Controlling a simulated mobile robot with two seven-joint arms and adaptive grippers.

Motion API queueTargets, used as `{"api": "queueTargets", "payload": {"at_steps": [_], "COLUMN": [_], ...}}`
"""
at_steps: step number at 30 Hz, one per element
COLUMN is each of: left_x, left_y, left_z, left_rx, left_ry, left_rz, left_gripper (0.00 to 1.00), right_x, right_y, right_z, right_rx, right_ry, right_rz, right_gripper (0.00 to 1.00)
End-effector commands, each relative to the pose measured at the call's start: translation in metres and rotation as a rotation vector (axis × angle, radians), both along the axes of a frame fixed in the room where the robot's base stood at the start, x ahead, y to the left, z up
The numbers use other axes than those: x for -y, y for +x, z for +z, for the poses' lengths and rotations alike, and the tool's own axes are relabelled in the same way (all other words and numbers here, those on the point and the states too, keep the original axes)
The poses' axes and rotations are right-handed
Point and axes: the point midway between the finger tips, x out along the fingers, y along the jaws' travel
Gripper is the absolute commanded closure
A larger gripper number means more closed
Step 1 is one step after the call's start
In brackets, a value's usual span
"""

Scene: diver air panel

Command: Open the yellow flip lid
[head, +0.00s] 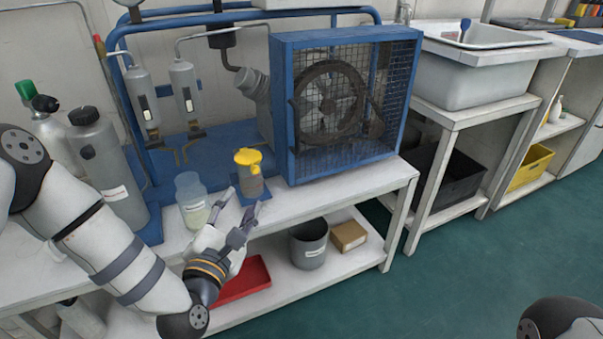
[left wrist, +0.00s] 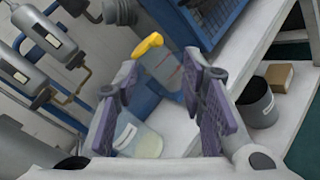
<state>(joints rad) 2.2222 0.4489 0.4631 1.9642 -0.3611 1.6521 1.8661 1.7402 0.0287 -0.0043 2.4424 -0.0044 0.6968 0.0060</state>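In the left wrist view the lid (left wrist: 148,45) shows just beyond my fingers, with the canister (left wrist: 176,72) partly behind the right finger. My left gripper (head: 238,207) is open and empty, in front of and slightly below the canister, its fingers pointing up toward it. I see no contact with the lid. My right gripper is not in view; a rounded piece of mine shows at the lower right.
A translucent beaker (head: 192,200) stands just left of the canister, close to my left gripper. The blue fan cage (head: 345,105) stands to the right. A grey bucket (head: 309,246), cardboard box (head: 348,236) and red tray (head: 245,281) are on the lower shelf.

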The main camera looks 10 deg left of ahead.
Motion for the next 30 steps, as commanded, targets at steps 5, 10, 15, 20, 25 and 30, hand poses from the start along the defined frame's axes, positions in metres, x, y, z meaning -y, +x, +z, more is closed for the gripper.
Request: {"api": "queueTargets", "payload": {"at_steps": [5,10,15,20,25,30], "left_x": [-0.001,0.0,0.0,0.0,0.0,0.0], "left_y": [0.028,0.072,0.106,0.12,0.122,0.122], "left_z": [0.006,0.004,0.003,0.003,0.004,0.004], "left_rx": [0.021,0.018,0.013,0.011,0.01,0.01], "left_ry": [-0.017,-0.014,-0.013,-0.015,-0.015,-0.015], "left_rz": [0.005,0.005,0.003,0.004,0.003,0.003], "left_gripper": [0.63,0.63,0.63,0.63,0.63,0.83], "right_x": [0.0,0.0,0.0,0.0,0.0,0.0], "right_y": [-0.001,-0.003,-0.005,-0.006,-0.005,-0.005], "right_z": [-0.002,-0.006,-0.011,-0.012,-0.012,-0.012], "right_rx": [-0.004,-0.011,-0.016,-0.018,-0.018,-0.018], "right_ry": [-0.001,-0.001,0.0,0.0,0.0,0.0], "right_rz": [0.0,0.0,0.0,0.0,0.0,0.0], "right_gripper": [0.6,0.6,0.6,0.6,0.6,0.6]}}
